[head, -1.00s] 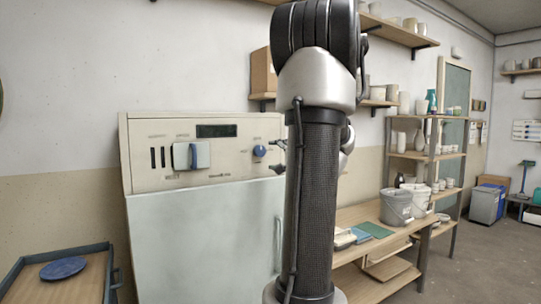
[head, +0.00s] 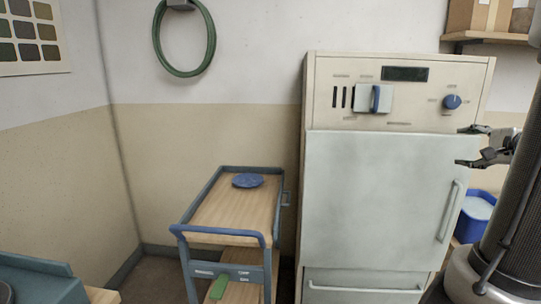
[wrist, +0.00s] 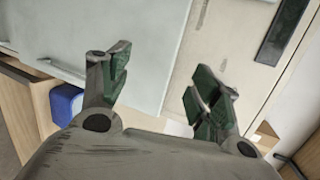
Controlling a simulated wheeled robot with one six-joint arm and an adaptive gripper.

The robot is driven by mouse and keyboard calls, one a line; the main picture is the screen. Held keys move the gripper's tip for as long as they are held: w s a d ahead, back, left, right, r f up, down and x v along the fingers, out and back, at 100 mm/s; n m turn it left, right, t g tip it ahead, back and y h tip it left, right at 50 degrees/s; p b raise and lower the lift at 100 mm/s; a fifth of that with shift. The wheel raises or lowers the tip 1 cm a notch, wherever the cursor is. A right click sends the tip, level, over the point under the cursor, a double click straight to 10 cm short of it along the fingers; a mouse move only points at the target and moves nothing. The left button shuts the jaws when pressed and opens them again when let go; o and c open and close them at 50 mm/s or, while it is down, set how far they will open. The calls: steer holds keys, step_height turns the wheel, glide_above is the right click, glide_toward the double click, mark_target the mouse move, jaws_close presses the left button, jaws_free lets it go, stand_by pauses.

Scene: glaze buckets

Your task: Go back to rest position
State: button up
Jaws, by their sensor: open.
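My gripper (head: 468,147) shows at the right of the head view, in front of the right side of the cream kiln-like cabinet (head: 385,190). Its two fingers point left and stand apart with nothing between them. In the wrist view the fingers (wrist: 155,90) are spread and empty, with the cabinet's pale door (wrist: 145,40) and control panel behind them. My arm's dark column fills the right edge of the head view and hides part of what is behind it.
A cart (head: 235,236) with a blue disc (head: 247,180) on top stands left of the cabinet. A blue bin (head: 476,215) stands at its right. A green hose (head: 212,50) hangs on the wall. A blue-grey box (head: 35,280) is at the lower left.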

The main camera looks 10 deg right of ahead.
steer(key=s+a+f+n+g+y, duration=0.1)
steer(key=s+a+f+n+g, duration=0.3)
steer(key=s+a+n+g, duration=0.35)
steer(key=s+a+f+n+g+y, duration=0.1)
steer(key=s+a+f+n+g, duration=0.3)
steer(key=s+a, duration=0.55)
steer(key=w+a+r+n+t+h, duration=0.1)
steer(key=a+r+n, duration=0.3)
steer(key=a+n, duration=0.3)
steer(key=shift+a+n, duration=0.3)
steer(key=shift+n, duration=0.35)
steer(key=shift+w+t, duration=0.1)
steer(key=shift+t, duration=0.15)
